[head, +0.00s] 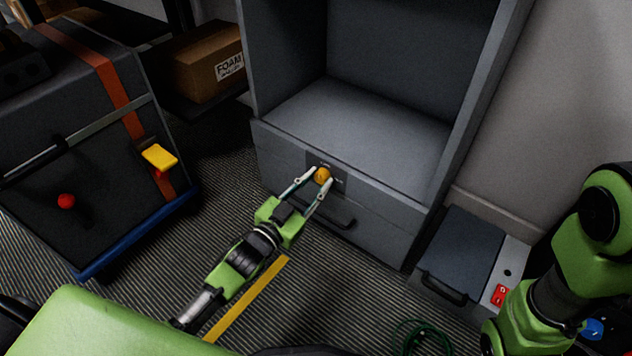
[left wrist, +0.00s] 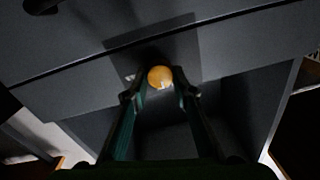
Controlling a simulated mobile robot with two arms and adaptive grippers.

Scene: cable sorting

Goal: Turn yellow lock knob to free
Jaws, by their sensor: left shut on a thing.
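The yellow lock knob (head: 323,175) is a small round knob on a dark plate, on the front of the grey cabinet's (head: 290,150) drawer. My left gripper (head: 320,181) reaches it from the front, with one finger on each side, shut on the knob. In the left wrist view the knob (left wrist: 160,77) sits between the two fingertips (left wrist: 160,88). Small pale marks show on the plate beside it, too small to read. My right arm stands at the right edge; its gripper is not in view.
A black drawer handle (head: 335,216) lies just below the knob. A dark case (head: 75,130) with an orange strap stands on a blue-edged base at left. A cardboard box (head: 205,65) is behind. A grey lidded box (head: 460,255) and green cable (head: 420,335) lie at right.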

